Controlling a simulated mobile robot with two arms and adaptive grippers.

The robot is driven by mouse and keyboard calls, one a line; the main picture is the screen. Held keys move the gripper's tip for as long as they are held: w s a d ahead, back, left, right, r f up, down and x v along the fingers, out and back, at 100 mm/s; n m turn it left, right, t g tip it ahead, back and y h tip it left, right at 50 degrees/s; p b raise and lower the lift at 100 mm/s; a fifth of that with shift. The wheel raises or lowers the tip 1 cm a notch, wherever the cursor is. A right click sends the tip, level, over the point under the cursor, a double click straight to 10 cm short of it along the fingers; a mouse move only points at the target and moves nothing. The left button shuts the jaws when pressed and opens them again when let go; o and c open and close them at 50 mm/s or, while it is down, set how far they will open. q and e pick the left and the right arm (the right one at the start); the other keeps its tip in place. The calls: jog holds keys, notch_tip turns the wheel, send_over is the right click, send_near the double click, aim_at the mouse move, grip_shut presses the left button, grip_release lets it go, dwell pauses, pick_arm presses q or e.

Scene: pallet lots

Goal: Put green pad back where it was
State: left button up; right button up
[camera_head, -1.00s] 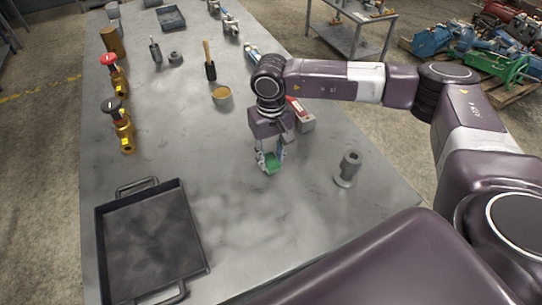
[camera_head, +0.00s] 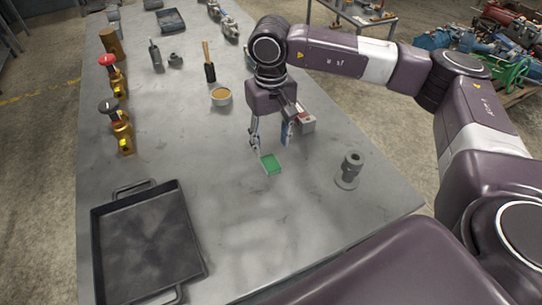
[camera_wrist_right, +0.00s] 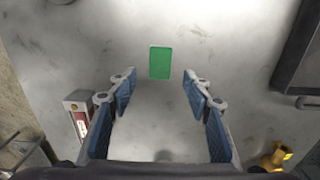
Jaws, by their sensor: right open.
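The green pad (camera_head: 271,164) lies flat on the grey metal table, right of the black tray. It also shows in the right wrist view (camera_wrist_right: 160,63), lying beyond the fingertips. My right gripper (camera_head: 271,143) is open and empty, above the table and just behind the pad, apart from it. In the right wrist view the two blue-padded fingers (camera_wrist_right: 157,88) are spread wide with bare table between them. My left gripper is not in view.
A black tray (camera_head: 147,240) with handles stands at the front left. A grey flanged pipe piece (camera_head: 349,170) stands right of the pad. A red and grey box (camera_head: 305,121) is behind my right gripper. Valves, a brush (camera_head: 209,70) and a cup (camera_head: 221,97) stand farther back. The table around the pad is clear.

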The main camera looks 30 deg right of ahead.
jog(key=shift+r+b, duration=0.35)
jog(key=shift+r, duration=2.2)
